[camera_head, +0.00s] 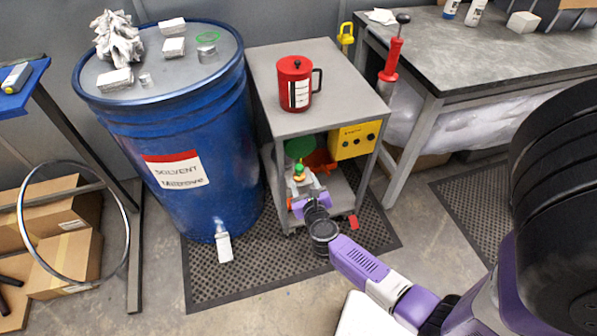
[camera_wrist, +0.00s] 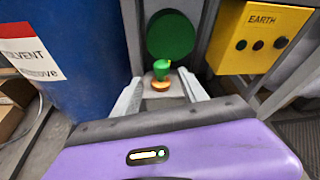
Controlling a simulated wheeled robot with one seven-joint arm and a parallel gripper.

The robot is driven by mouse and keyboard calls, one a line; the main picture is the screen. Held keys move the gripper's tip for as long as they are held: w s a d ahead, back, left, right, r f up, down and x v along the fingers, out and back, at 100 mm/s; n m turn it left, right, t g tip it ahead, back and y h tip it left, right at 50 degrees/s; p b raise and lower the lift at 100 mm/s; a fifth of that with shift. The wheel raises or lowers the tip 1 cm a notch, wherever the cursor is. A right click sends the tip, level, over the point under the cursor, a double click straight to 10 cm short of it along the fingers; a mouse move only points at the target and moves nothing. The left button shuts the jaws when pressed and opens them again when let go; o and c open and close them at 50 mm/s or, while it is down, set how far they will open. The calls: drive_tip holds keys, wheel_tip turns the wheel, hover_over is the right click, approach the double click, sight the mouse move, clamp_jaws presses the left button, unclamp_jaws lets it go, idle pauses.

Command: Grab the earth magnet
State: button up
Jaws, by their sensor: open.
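A small green piece with a copper-coloured base, which looks like the earth magnet (camera_wrist: 161,78), is inside the cart's lower level, in front of a round green disc (camera_wrist: 170,36). The magnet also shows in the head view (camera_head: 299,173), just beyond my fingertips. My gripper (camera_head: 307,190) reaches into the cart's open front. In the wrist view, my gripper (camera_wrist: 160,88) is open, with one finger on each side of the magnet in the picture. I cannot tell whether the fingers touch it. Its lower part is partly hidden.
A yellow box marked EARTH (camera_wrist: 261,38) is to the right inside the cart (camera_head: 343,75). A red-orange item (camera_head: 320,162) lies beside the disc. A red mug (camera_head: 295,84) stands on the cart top. A blue solvent drum (camera_head: 165,130) stands close on the left.

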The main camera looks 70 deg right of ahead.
sight(300, 174)
drive_tip(key=w+d+f+m, duration=0.1)
drive_tip(key=w+d+f+m+g, duration=0.1)
drive_tip(key=d+f+m, duration=0.1)
drive_tip(key=shift+w+m, duration=0.15)
drive_tip(key=shift+m, duration=0.15)
drive_tip(key=b+x, duration=0.1)
drive_tip(key=x, duration=0.1)
drive_tip(key=b+x, duration=0.1)
drive_tip(key=x, duration=0.1)
drive_tip(key=shift+f, duration=0.3)
drive_tip(key=shift+w+d+f, duration=0.2)
drive_tip(key=shift+w+d, duration=0.1)
drive_tip(key=shift+d, duration=0.3)
clamp_jaws()
